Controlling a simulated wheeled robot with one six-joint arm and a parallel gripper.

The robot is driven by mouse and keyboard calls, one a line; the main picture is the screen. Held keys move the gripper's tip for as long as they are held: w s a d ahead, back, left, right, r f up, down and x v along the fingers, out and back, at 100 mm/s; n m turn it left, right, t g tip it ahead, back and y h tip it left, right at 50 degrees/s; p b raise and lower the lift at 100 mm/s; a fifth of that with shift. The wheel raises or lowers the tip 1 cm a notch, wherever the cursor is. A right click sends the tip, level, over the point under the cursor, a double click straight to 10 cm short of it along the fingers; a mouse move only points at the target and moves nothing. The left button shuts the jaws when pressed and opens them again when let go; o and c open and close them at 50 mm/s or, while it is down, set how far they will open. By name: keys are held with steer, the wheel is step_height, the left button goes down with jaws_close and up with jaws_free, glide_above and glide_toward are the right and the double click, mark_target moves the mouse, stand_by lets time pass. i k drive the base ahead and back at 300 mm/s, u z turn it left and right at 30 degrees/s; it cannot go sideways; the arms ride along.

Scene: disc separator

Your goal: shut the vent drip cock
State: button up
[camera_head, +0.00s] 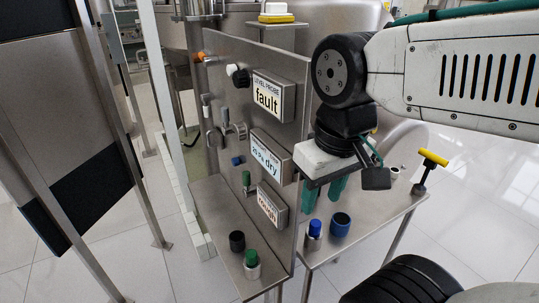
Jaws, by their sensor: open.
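My gripper (326,189) hangs at the right of the upright steel panel, its two teal fingers pointing down and apart, with nothing seen between them. No part carries a readable "vent drip cock" name, so I cannot tell which one it is. A small metal fitting with a stem (235,129) sticks out of the panel's left half, below a black-and-white knob (238,75). A yellow T-shaped handle (433,158) on a dark stem stands tilted at the right end of the bench, apart from my gripper.
Blue-capped (314,227), blue (340,224), black (237,241) and green-capped (251,258) parts stand on the bench ledges. Tiled floor is open at far right.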

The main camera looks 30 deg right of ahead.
mark_target(204, 98)
steer(key=k, duration=1.2)
steer(key=u, duration=0.8)
steer(key=i, duration=1.35)
steer(key=z, duration=0.65)
steer(key=i, duration=0.45)
steer(key=z, duration=0.5)
